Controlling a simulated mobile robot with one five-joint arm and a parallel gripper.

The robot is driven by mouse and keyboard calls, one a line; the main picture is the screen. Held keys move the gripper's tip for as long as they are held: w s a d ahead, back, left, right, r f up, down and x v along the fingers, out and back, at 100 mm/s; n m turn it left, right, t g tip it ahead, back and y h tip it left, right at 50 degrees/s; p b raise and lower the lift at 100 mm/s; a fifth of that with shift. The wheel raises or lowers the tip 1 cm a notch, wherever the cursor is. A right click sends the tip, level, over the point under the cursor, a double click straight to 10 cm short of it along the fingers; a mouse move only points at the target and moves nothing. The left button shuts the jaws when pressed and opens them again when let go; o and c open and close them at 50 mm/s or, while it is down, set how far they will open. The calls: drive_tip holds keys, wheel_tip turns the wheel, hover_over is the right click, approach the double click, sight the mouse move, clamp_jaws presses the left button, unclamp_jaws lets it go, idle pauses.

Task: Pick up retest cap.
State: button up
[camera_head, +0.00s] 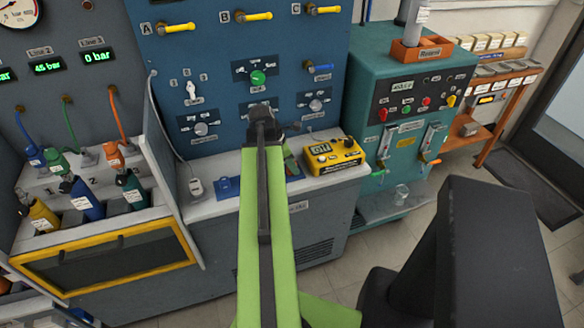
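I cannot pick out the retest cap for certain; the labels are too small to read and my arm covers part of the bench. An orange holder (400,50) with a small label sits on top of the teal cabinet, and a grey cylinder (412,22) stands in it. My green arm reaches from the bottom middle towards the blue panel. My gripper (264,122) is the dark end of the arm, seen from behind in front of the panel's lower knobs. Its fingers are hidden, so I cannot tell whether it is open or holds anything.
The blue panel (235,55) with yellow handles and knobs stands behind a pale bench. A yellow instrument (332,156) lies on the bench right of my arm. A rack of coloured bottles is at left.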

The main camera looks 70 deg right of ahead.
clamp_jaws()
